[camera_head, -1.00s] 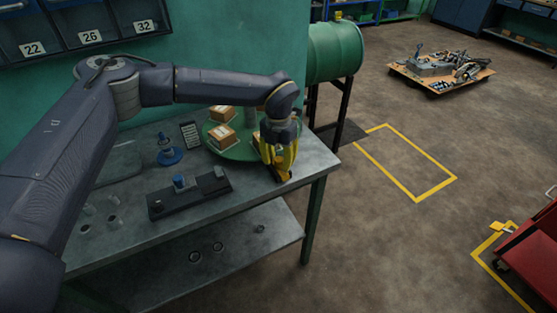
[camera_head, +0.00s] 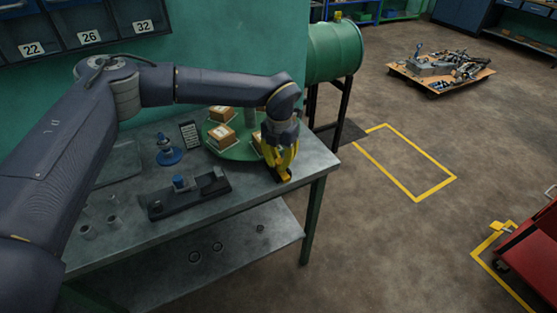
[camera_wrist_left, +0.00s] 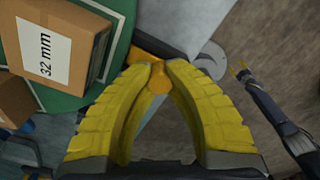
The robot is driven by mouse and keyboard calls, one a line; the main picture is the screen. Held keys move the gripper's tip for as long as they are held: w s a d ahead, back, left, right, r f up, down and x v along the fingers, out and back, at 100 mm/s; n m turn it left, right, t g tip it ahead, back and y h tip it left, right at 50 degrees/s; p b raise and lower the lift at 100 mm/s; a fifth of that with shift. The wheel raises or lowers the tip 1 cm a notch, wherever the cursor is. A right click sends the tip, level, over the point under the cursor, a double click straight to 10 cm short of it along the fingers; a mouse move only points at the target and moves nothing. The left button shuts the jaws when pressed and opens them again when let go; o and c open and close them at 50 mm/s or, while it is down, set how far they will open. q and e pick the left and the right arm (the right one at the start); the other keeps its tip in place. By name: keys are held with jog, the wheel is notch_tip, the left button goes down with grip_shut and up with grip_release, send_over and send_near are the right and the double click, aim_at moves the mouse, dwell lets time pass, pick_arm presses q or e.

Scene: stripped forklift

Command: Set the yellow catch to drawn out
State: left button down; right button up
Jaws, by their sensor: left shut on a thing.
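The yellow catch is a small orange-yellow knob (camera_wrist_left: 158,77) at the end of a dark bar in the left wrist view. My left gripper (camera_wrist_left: 159,70) has its yellow fingers closed around this knob, one fingertip on each side. In the head view my left gripper (camera_head: 281,172) points down at the right end of the bench, beside the green turntable (camera_head: 238,151). Its fingers largely hide the catch there. In the left wrist view a dark arm with small yellow tips, which looks like my right gripper (camera_wrist_left: 238,68), shows at the right, too small to judge.
Boxes (camera_head: 221,136) stand on the turntable close to my left gripper; one (camera_wrist_left: 60,45) is labelled 32 mm. A black fixture (camera_head: 188,194) and a blue-based stand (camera_head: 167,152) sit further left on the grey bench (camera_head: 250,196).

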aim_at(282, 174)
pick_arm(q)
jog(key=shift+s+d+f, duration=0.1)
jog(key=shift+s+d, duration=0.15)
jog(key=shift+s, duration=0.3)
jog(key=shift+s+d, duration=0.2)
jog(key=shift+s, duration=0.3)
jog(key=c, duration=1.5)
grip_release()
jog(key=shift+s, duration=0.15)
jog(key=shift+o, duration=0.5)
jog(key=shift+w+r, duration=0.2)
jog(key=shift+r, duration=0.35)
notch_tip(282, 174, up, 11)
